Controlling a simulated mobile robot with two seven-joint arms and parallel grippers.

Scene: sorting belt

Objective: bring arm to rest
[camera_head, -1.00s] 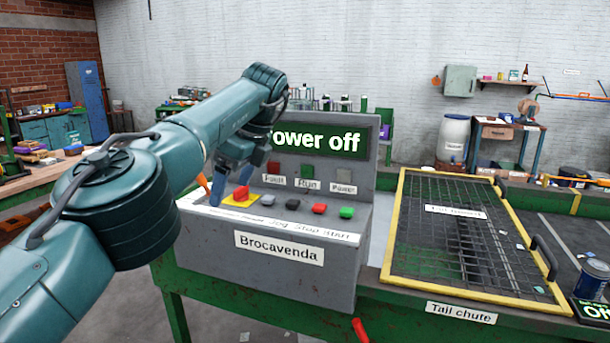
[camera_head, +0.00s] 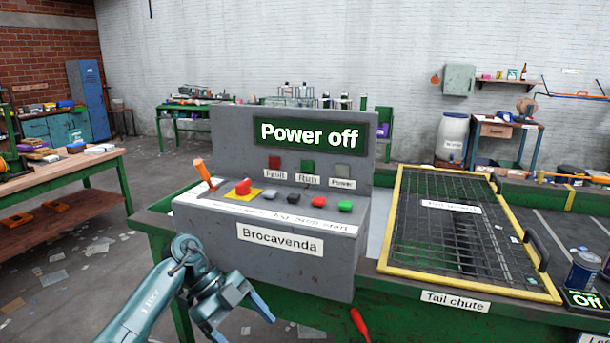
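My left arm (camera_head: 150,305) comes in from the lower left and is folded low in front of the grey Brocavenda control console (camera_head: 290,267). My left gripper (camera_head: 247,328) points down and to the right, below the console's front. Its two blue fingers stand apart with nothing seen between them. The console display (camera_head: 308,135) reads "Power off". An orange-handled lever (camera_head: 203,172) tilts at the console's left end, apart from my gripper. My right gripper is not in view.
A red mushroom button (camera_head: 243,187) and several small buttons sit on the console. A yellow-framed mesh guard (camera_head: 398,225) covers the tail chute on the right. A red handle (camera_head: 360,323) sticks out below the console. A wooden workbench (camera_head: 85,166) stands at left, with open floor between.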

